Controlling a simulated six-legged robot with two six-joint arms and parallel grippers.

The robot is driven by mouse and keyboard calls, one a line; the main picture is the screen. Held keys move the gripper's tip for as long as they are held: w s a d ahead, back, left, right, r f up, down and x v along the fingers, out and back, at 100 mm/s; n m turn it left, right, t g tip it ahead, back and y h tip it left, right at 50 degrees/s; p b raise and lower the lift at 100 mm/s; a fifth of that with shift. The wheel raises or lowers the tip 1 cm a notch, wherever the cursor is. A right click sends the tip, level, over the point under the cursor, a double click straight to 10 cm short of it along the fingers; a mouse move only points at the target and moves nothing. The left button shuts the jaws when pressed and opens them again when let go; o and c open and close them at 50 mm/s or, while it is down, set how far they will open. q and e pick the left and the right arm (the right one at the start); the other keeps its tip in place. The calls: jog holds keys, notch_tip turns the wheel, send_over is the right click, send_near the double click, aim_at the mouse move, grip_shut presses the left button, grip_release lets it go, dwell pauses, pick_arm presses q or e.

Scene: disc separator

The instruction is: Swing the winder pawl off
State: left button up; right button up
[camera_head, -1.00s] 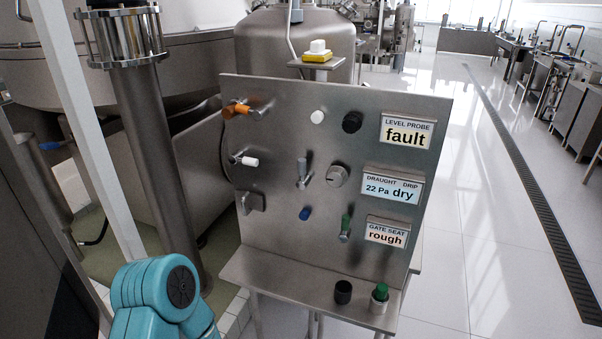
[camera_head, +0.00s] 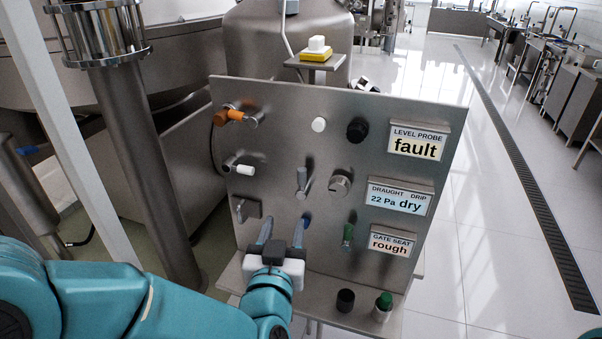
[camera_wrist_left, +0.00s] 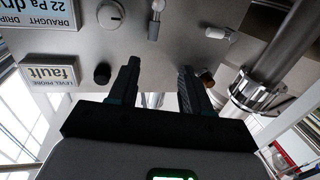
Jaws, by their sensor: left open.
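A steel control panel (camera_head: 270,180) carries several small controls; none is labelled as the winder pawl, so I cannot tell which it is. A grey lever (camera_head: 301,182) stands upright mid-panel, and shows in the left wrist view (camera_wrist_left: 154,22). A white-tipped lever (camera_head: 243,169) sits to its left, and an orange handle (camera_head: 232,114) above that. A small lever on a plate (camera_head: 246,208) is at lower left. My left gripper (camera_head: 282,230) is open and empty in front of the lower panel, its right finger overlapping a blue knob (camera_head: 306,221). My right gripper is out of view.
A round knob (camera_head: 340,186), a green-handled lever (camera_head: 348,234), a white button (camera_head: 319,124) and a black knob (camera_head: 357,129) crowd the panel. Black (camera_head: 345,300) and green (camera_head: 383,303) knobs stand on the shelf below. Signs read fault, dry and rough.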

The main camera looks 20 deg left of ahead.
aim_at(302, 178)
pick_arm(q)
jog(key=w+p, duration=0.1)
jog(key=w, duration=0.4)
jog(key=w+a+p, duration=0.1)
jog(key=w, duration=0.4)
jog(key=w+p, duration=0.2)
jog(key=w, duration=0.3)
jog(key=shift+w+a+r, duration=0.15)
jog(key=shift+w+a, duration=0.05)
jog(key=shift+a, duration=0.15)
jog(key=shift+w+h, duration=0.3)
jog(key=shift+w, duration=0.05)
jog(key=shift+s, duration=0.1)
grip_shut()
